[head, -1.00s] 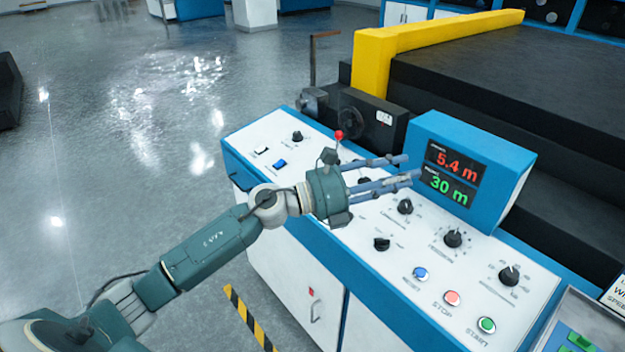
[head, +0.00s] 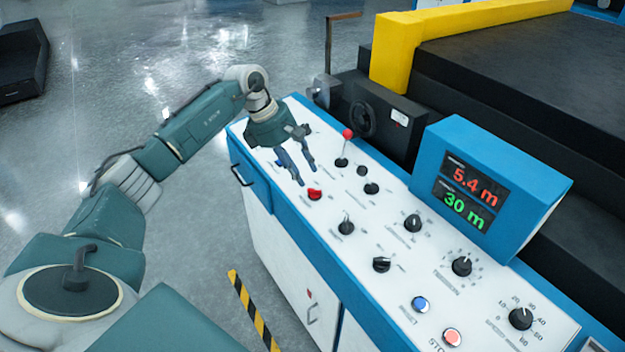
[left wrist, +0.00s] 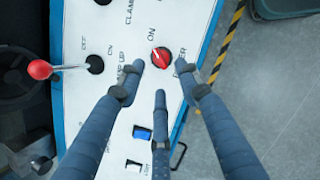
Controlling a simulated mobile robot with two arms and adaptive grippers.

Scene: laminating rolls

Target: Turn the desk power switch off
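The desk power switch (head: 314,194) is a small red rotary knob on the white desk top, near its front edge. In the left wrist view the red knob (left wrist: 161,58) has a white mark that points roughly toward the "ON" label; the "POWER" lettering beside it is partly hidden by a finger. My left gripper (head: 306,176) is open and empty, its fingers pointing down just behind the knob. In the left wrist view my left gripper (left wrist: 159,68) has its fingertips spread around the knob's position, with no clear contact. My right gripper is not in view.
A red-tipped lever (head: 347,134) stands behind the gripper. Black knobs (head: 346,227) and a display box (head: 480,180) are to the right. A blue rocker switch (left wrist: 142,132) and a white one (left wrist: 134,166) lie close to the fingers.

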